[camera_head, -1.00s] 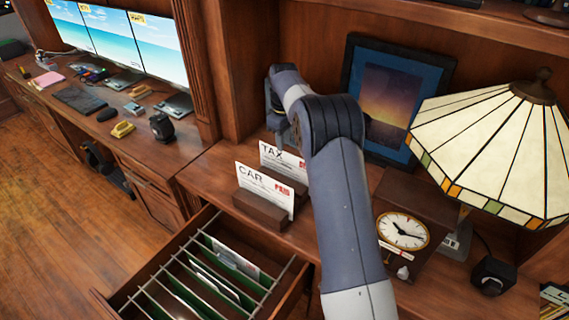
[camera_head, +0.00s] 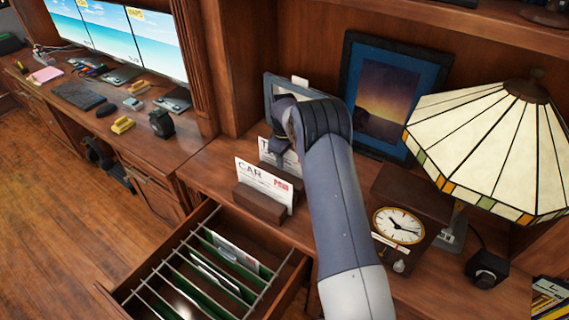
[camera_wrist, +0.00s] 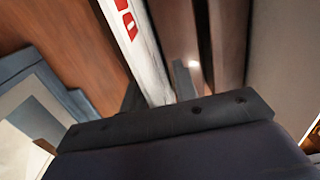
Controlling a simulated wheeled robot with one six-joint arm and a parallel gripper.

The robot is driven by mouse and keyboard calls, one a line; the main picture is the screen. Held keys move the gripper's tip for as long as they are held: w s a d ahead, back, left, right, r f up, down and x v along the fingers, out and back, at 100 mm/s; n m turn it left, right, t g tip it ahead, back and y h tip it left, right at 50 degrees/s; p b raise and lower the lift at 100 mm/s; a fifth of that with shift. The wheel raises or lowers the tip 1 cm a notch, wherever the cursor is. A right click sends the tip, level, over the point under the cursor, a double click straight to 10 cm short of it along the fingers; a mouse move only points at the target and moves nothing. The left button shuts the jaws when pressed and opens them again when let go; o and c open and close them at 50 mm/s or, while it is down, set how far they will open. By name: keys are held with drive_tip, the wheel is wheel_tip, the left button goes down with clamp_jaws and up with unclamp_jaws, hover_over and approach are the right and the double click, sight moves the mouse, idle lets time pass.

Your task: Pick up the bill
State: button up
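Two upright paper bills stand in wooden holders on the desk in the head view. The CAR bill (camera_head: 264,184) is in front, and the TAX bill (camera_head: 266,151) is behind it, mostly hidden by my arm. My gripper is over the TAX bill, its fingers hidden in the head view. In the wrist view my gripper (camera_wrist: 158,86) has its fingers apart, on either side of a white bill with a red logo (camera_wrist: 143,50), seen at a steep slant. The bill's lower part is hidden by the gripper body.
An open drawer with hanging files (camera_head: 207,270) juts out in front. A clock (camera_head: 399,226), a stained-glass lamp (camera_head: 490,150) and a blue-matted picture (camera_head: 388,95) crowd the right and back. A smaller frame (camera_head: 300,88) stands behind my wrist.

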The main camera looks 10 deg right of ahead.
drive_tip(key=shift+c, duration=0.5)
clamp_jaws()
drive_tip(key=shift+r, duration=0.1)
